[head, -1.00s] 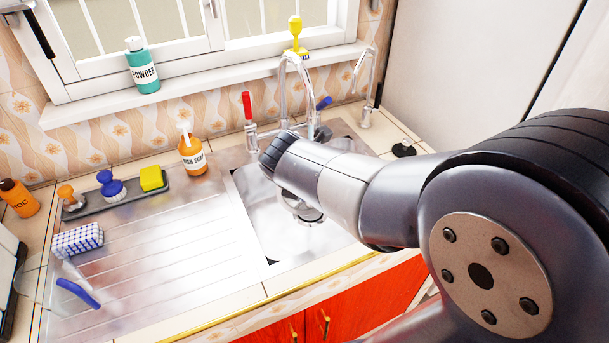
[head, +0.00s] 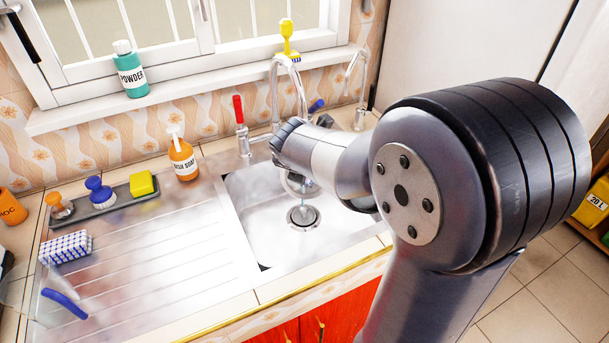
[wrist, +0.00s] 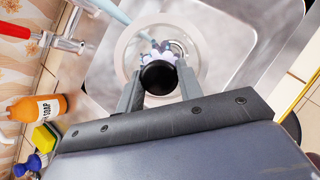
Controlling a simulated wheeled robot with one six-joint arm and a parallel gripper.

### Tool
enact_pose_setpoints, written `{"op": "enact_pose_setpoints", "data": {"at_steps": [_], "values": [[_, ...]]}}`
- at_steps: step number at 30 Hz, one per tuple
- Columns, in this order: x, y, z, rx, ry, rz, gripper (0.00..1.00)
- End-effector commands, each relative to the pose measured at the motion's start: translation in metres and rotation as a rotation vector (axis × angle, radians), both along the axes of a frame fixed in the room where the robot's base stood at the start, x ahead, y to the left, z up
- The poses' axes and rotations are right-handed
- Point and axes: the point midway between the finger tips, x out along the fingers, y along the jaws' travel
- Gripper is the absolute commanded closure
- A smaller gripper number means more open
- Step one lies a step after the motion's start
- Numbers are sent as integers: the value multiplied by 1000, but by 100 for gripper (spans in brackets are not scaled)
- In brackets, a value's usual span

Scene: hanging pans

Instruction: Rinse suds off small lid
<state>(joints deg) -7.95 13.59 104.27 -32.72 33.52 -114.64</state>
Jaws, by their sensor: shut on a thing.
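The small lid (wrist: 126,45) is a clear round disc with a pale rim and a black knob (wrist: 158,77), seen in the wrist view over the sink basin. My gripper (wrist: 160,72) is shut on the knob, one finger on each side. Whitish-purple patches lie beside the knob; I cannot tell if they are suds on the lid. A pale blue bar (wrist: 108,10) reaches the lid's upper left edge; I cannot tell whether it is water or the spout. In the head view my arm hides most of the gripper and lid.
The sink basin (head: 258,218) has a round drain (head: 303,217). A curved tap (head: 275,95) with a red handle (head: 239,110) stands behind it. An orange soap bottle (head: 182,158) and a yellow sponge (head: 142,184) stand left. The drainboard (head: 150,255) is mostly clear.

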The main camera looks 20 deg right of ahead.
Motion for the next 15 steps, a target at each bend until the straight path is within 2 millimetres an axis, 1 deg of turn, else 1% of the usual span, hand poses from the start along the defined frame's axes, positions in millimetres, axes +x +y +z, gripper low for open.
{"op": "enact_pose_setpoints", "data": {"at_steps": [9,11,15], "values": [[30,-10,-7,0,0,-1,100],[36,-12,-5,0,0,-1,100],[48,-16,-8,0,2,-2,100]]}}
